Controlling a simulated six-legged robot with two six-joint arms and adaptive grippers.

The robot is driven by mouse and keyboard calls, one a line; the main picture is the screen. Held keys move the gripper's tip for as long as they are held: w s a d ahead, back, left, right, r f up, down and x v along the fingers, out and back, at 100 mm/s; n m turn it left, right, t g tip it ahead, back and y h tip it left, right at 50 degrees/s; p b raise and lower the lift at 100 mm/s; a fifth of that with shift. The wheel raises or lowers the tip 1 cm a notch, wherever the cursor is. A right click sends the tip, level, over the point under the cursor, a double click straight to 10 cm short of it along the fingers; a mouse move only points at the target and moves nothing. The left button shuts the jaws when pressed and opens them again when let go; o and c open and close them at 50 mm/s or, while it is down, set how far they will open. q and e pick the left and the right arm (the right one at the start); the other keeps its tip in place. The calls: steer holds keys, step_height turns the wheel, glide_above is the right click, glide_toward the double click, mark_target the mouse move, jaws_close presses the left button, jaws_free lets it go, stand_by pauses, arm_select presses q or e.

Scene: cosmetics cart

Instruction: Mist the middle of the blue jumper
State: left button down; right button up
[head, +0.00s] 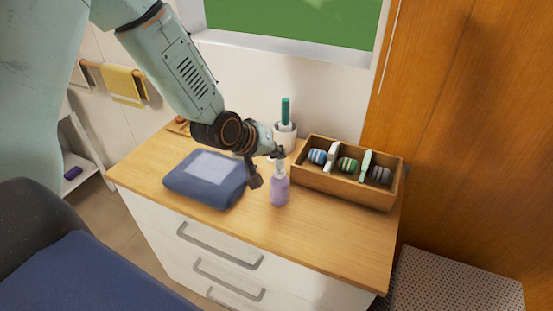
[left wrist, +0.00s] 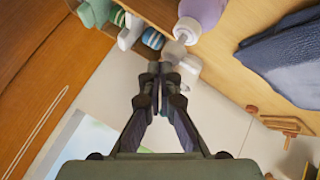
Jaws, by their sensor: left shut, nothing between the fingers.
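The blue jumper (head: 203,187) lies folded on the wooden cart top, with a paler patch on its upper face. It also shows at the right of the left wrist view (left wrist: 288,55). A lavender spray bottle (head: 280,190) with a white pump head stands upright to the right of the jumper; it shows in the left wrist view (left wrist: 205,12) too. My left gripper (head: 267,169) is beside the bottle's head, its fingers together and empty in the left wrist view (left wrist: 158,70). Whether it touches the bottle I cannot tell. My right gripper is out of view.
A wooden box (head: 345,190) with several rolled items and pale upright pieces stands right of the bottle. A white cup (head: 285,136) holding a green-topped item stands behind. The front right of the cart top (head: 330,240) is clear. A wooden panel (head: 460,130) rises at the right.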

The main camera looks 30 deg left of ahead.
mark_target(277, 162)
arm_select(q)
steer(key=shift+f, duration=0.2)
stand_by(0.4)
steer(key=shift+f+b, duration=0.3)
steer(key=shift+b, duration=0.05)
steer(key=shift+f, duration=0.15)
stand_by(0.3)
steer(key=shift+r+p, duration=0.45)
steer(key=shift+r, duration=0.2)
step_height(277, 162, up, 6)
steer(key=p, duration=0.5)
stand_by(0.8)
